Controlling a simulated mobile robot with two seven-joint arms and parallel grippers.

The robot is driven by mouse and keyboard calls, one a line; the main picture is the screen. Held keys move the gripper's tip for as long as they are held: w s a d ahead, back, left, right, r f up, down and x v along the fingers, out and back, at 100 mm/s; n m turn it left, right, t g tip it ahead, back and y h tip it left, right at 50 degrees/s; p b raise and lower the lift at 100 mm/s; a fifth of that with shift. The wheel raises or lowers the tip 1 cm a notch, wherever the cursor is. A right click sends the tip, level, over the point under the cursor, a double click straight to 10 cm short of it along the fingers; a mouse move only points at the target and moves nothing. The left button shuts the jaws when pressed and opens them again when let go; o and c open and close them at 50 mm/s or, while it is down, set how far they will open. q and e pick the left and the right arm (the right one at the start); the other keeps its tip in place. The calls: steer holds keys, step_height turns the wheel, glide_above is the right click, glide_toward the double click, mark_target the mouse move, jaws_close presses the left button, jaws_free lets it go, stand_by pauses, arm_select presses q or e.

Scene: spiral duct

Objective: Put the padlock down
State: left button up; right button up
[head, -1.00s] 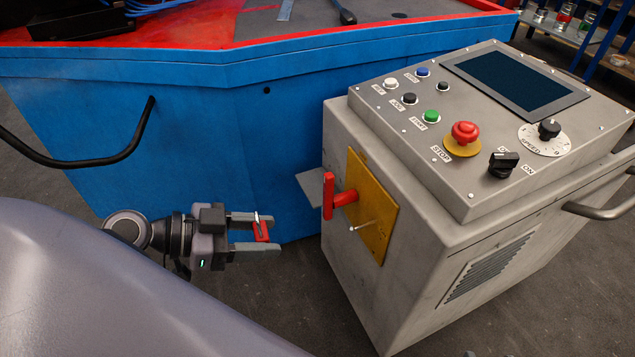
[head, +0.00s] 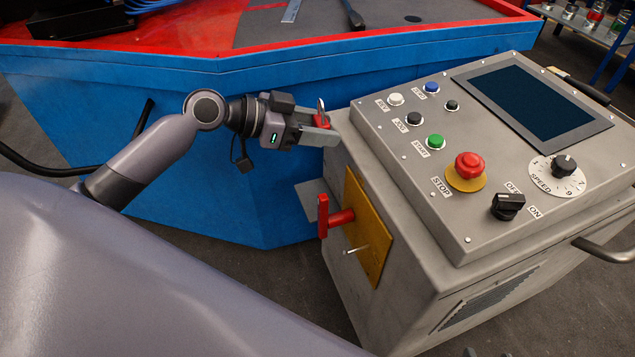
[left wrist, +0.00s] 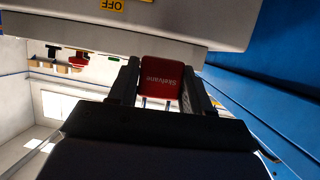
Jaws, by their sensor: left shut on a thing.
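The red padlock (head: 322,119) is between the fingers of my left gripper (head: 318,126), with its metal shackle standing up. In the left wrist view the padlock (left wrist: 162,80) shows as a red body with white lettering, held between the two dark fingers (left wrist: 163,85). My left gripper is shut on it, beside the upper left corner of the grey control cabinet (head: 350,150). I cannot tell whether the padlock touches the cabinet. My right gripper is not in view.
The cabinet's side has a yellow plate (head: 372,245) with a red handle (head: 324,216). Its sloped top carries buttons, a red stop button (head: 468,166) and a screen (head: 540,105). A blue bench with a red rim (head: 150,55) stands behind, with a metal ruler (head: 291,11) on it.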

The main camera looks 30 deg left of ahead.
arm_select(q)
steer(key=shift+n+t+y, duration=0.4)
steer(key=shift+y, duration=0.1)
steer(key=w+f+b, duration=0.1)
steer(key=f, duration=0.4)
steer(key=w+a+f+b, duration=0.1)
steer(key=f+b, duration=0.1)
steer(key=f, duration=0.4)
steer(key=w+a+f+b, duration=0.1)
steer(key=f, duration=0.4)
steer(key=shift+a+f, duration=0.2)
steer(key=shift+a, duration=0.05)
step_height(320, 180, down, 5)
steer(key=shift+r+b, duration=0.1)
steer(key=shift+b, duration=0.95)
steer(key=shift+f, duration=0.25)
steer(key=shift+f+b, duration=0.2)
steer(key=shift+b, duration=0.15)
steer(key=o, duration=1.1)
steer(key=shift+r, duration=0.1)
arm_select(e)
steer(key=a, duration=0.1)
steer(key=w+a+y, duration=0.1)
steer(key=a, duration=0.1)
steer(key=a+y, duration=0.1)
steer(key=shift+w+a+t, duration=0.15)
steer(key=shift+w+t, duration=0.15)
